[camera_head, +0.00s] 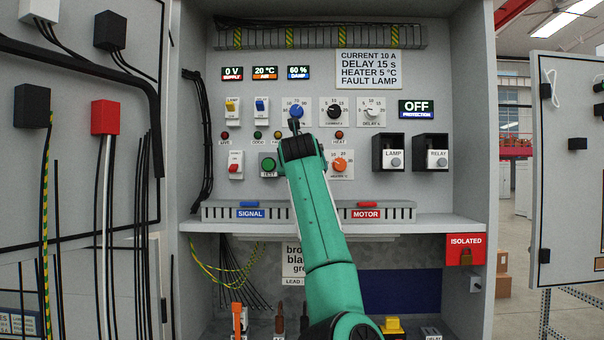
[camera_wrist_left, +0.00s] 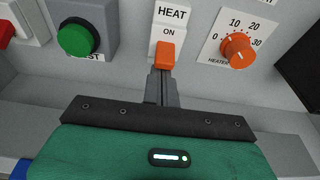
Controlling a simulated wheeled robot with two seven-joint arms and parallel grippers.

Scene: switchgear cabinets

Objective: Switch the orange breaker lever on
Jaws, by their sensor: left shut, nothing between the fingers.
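The orange lever (camera_wrist_left: 166,56) shows in the left wrist view on a white breaker labelled HEAT (camera_wrist_left: 172,18). The lever sits below the printed word ON. My left gripper (camera_wrist_left: 162,82) is shut and empty, its fingertips right at the lower end of the lever. I cannot tell whether they touch it. In the head view my left gripper (camera_head: 294,126) and its green arm reach up to the panel and hide the HEAT breaker. My right gripper is not in view.
A green TEST button (camera_wrist_left: 76,38) is left of the breaker and an orange HEATER knob (camera_wrist_left: 238,48) is right of it. A shelf with a slotted duct (camera_head: 222,213) runs below. Open doors with wired parts (camera_head: 105,116) flank the cabinet.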

